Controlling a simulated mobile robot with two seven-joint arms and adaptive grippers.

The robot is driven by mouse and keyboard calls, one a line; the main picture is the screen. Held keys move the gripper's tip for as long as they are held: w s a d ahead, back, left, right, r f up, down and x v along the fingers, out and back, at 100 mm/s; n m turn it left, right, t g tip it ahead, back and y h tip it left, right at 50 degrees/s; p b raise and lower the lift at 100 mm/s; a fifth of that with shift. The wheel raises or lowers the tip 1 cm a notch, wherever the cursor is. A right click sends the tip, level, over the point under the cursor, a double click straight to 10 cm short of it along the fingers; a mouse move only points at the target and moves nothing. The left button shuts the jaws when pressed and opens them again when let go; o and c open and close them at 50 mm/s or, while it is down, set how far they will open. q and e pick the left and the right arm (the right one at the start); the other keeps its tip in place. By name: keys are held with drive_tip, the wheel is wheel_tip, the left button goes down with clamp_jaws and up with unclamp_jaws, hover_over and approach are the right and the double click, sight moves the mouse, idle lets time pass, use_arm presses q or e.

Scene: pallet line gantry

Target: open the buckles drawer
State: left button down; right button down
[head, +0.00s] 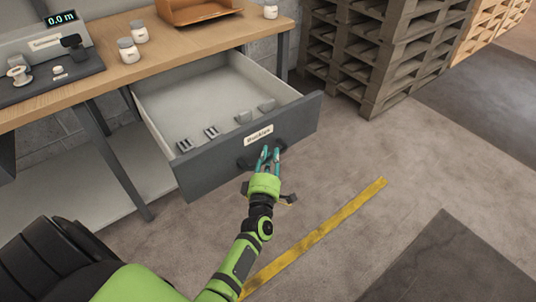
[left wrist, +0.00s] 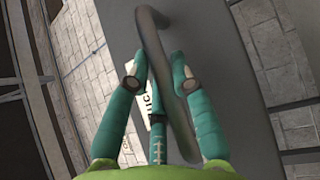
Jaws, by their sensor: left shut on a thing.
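The buckles drawer (head: 222,148) is under the wooden bench and stands well open, with a dark grey front and a pale label (head: 258,135). Several small metal buckles (head: 211,132) lie inside it. My left gripper (head: 268,155) is at the drawer's dark handle (head: 247,162), shut on it. In the left wrist view the handle (left wrist: 158,40) runs as a dark bar between the teal fingers (left wrist: 160,75), and part of the label shows behind them. My right gripper is not in view.
The workbench (head: 170,55) holds jars (head: 128,50), a tray (head: 195,10) and a device with a 0.0 m display (head: 62,19). Stacked pallets (head: 385,50) stand at the back right. A yellow floor strip (head: 320,235) crosses clear floor at the right.

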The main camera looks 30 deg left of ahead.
use_arm(q)
drive_tip(key=c, duration=1)
unclamp_jaws()
drive_tip(key=shift+c, duration=0.2)
drive_tip(key=v, duration=1.2)
